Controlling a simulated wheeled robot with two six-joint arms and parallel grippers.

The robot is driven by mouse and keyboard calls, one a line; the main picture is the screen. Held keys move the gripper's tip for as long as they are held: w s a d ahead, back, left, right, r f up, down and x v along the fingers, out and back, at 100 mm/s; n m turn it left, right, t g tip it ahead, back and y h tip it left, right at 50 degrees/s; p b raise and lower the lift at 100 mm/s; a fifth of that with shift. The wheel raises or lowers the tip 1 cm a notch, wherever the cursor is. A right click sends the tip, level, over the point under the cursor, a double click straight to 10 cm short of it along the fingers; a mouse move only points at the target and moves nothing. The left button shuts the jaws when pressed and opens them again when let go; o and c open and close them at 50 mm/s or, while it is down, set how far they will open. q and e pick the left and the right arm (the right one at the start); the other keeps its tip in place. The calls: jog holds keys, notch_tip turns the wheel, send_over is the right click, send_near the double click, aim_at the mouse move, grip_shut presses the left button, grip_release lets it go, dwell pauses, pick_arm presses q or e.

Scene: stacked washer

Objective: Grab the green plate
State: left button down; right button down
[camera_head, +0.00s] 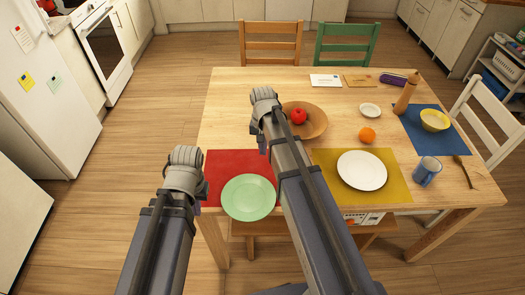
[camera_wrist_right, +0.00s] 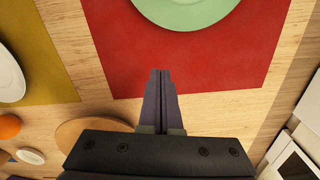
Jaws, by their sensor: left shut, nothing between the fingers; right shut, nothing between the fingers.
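The green plate (camera_head: 249,198) lies flat on the red placemat (camera_head: 222,163) at the table's near left edge. In the right wrist view the plate (camera_wrist_right: 187,10) is cut off by the top edge. My right gripper (camera_head: 262,144) is shut and empty, above the table beyond the plate, near the wooden bowl. Its closed fingers (camera_wrist_right: 161,80) point toward the placemat in the wrist view, apart from the plate. My left gripper (camera_head: 203,189) is left of the plate, beside the table's left edge, shut and empty.
A wooden bowl (camera_head: 315,125) with a red fruit (camera_head: 298,116) stands behind the right gripper. A white plate (camera_head: 362,170) lies on a yellow placemat (camera_head: 399,188), with a blue mug (camera_head: 426,171) to its right. An orange (camera_head: 367,135) sits farther back. The table's far left is clear.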

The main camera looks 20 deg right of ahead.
aim_at(260, 177)
notch_tip(260, 177, down, 9)
jog(key=b, duration=0.8)
jog(key=s, duration=0.1)
jog(key=s+a+r+p, duration=0.1)
jog(key=s, duration=0.1)
jog(key=shift+a, duration=0.2)
jog(key=shift+s+a, duration=0.2)
jog(key=shift+s, duration=0.15)
jog(key=shift+s+a, duration=0.4)
jog(key=shift+s, duration=0.45)
jog(key=shift+w, duration=0.1)
jog(key=shift+w, duration=0.1)
